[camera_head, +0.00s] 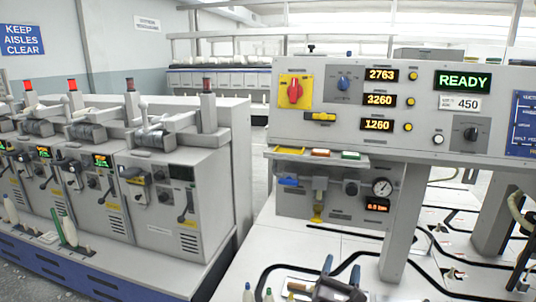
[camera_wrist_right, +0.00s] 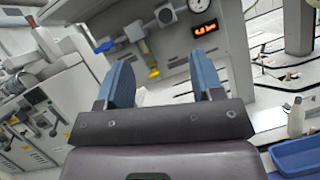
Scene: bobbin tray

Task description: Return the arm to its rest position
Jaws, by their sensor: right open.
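My right gripper (camera_head: 341,266) is at the bottom of the head view, low in front of the machine panel. Its two blue fingers stand apart with nothing between them. In the right wrist view the open gripper (camera_wrist_right: 161,62) faces the lower machine panel with its gauge and red readout. A blue tray (camera_wrist_right: 298,156) is partly in view at the lower right of the wrist view, beside the gripper. A pale bobbin or bottle (camera_wrist_right: 296,118) stands near it. My left gripper is not in view.
A control panel (camera_head: 465,135) with a READY display overhangs the white work surface (camera_head: 265,245). A grey support post (camera_head: 402,225) stands right of the gripper. Small bottles (camera_head: 248,292) stand at the bottom edge. Winding machines (camera_head: 175,200) fill the left.

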